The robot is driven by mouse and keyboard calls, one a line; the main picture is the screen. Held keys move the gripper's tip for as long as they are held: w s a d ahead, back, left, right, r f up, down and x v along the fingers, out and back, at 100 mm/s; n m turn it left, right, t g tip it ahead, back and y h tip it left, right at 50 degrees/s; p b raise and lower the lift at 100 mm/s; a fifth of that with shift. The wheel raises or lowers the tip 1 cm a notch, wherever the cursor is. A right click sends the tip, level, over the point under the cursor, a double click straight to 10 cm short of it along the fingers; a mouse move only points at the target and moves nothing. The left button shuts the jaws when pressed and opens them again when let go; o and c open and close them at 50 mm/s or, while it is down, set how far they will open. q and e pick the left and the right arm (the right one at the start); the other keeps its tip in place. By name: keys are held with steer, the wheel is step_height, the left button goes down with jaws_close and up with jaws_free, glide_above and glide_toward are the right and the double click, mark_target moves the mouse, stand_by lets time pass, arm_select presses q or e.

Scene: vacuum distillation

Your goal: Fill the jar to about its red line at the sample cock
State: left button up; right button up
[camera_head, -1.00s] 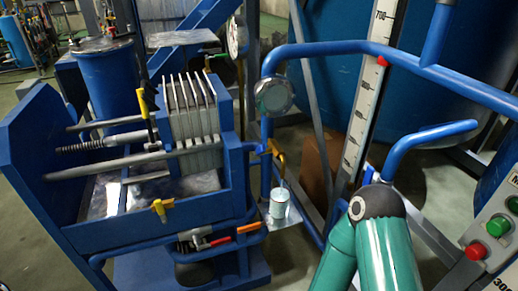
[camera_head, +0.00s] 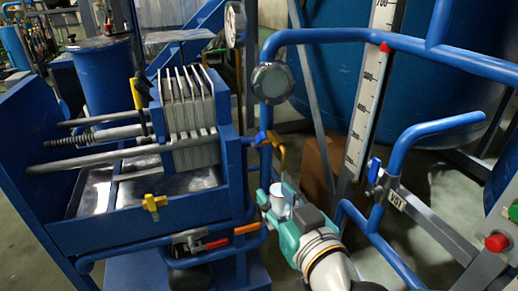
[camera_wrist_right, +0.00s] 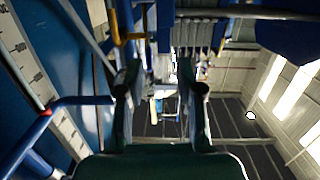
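The small pale grey jar (camera_head: 281,199) shows in the camera_head view beneath the sample cock (camera_head: 279,150), which has a yellow handle. My right gripper (camera_head: 276,203) is right at the jar, with its green parts around and in front of the jar's lower part. In the right wrist view the two fingers (camera_wrist_right: 158,82) stand apart with a gap between them. I cannot tell whether they touch the jar. The jar's red line and fill level are too small to make out. My left gripper is not in view.
The blue filter press (camera_head: 140,215) with its pale plates stands on the left. A round gauge (camera_head: 271,82) and blue pipes (camera_head: 350,47) are above the jar. A scale board (camera_head: 367,105) and a blue-handled valve (camera_head: 375,172) stand to the right. A red button (camera_head: 496,242) is at far right.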

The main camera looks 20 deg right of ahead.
step_height(320, 180, up, 3)
steer(key=s+d+t, duration=0.1)
steer(key=s+d, duration=0.1)
steer(key=s, duration=0.1)
steer(key=p, duration=0.9)
glide_toward(261, 142)
steer(key=w, duration=0.3)
steer(key=shift+m+h, duration=0.3)
steer(key=w+b, duration=0.1)
steer(key=w, duration=0.2)
steer(key=w+b, duration=0.1)
steer(key=w, duration=0.3)
steer(key=shift+a+f, duration=0.1)
steer(key=shift+a, duration=0.15)
steer(key=shift+w, duration=0.55)
jaws_close()
